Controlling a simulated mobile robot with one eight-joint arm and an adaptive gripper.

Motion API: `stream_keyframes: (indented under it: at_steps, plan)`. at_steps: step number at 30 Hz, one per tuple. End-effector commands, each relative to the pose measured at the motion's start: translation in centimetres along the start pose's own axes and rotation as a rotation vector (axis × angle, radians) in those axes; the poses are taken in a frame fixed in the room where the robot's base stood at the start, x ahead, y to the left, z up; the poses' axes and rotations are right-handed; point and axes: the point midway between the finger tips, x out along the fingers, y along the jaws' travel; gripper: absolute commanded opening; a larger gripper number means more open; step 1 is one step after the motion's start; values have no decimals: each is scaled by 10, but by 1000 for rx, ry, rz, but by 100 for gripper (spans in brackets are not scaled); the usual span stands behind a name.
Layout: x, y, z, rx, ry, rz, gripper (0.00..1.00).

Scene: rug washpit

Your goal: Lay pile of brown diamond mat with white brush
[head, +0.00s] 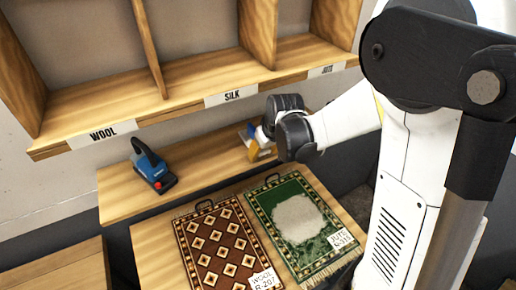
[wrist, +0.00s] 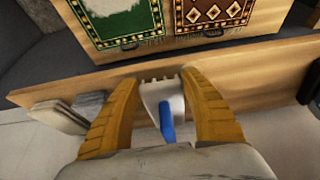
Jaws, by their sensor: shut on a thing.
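The brown diamond mat (head: 212,243) lies flat on the wooden bench, with cream diamonds and a dark border. A tag reading WOOL (head: 264,280) is on its lower right corner. Its near part also shows at the top of the wrist view (wrist: 231,13). My gripper (head: 262,146) is over the wooden ledge behind the mats, away from the brown mat. Its yellow fingers (wrist: 161,100) are shut on a white tool with a toothed edge (wrist: 158,92) and a blue part (wrist: 167,122). This seems to be the white brush; its underside is hidden.
A green mat (head: 318,255) with a pale patch (head: 298,218) and a JUTE tag (head: 342,239) lies right of the brown mat. A blue device with a red button (head: 153,170) stands on the ledge at left. Shelves labelled WOOL (head: 103,134), SILK (head: 232,95) and JUTE overhang the ledge.

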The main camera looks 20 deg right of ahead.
Motion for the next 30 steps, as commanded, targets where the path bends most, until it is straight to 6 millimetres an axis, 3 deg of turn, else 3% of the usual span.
stream_keyframes:
  at_steps: [5, 9, 19, 20, 21, 22, 30]
  plan:
    - [13, 1, -31, 0, 0, 0, 14]
    - [25, 1, -22, 1, 1, 0, 14]
    - [28, 0, -20, 1, 1, 0, 14]
    - [29, 0, -20, 1, 0, 0, 55]
    - [28, 0, -20, 1, 0, 0, 68]
    - [28, 0, -20, 1, 0, 0, 73]
    - [27, 0, -20, 1, 0, 0, 73]
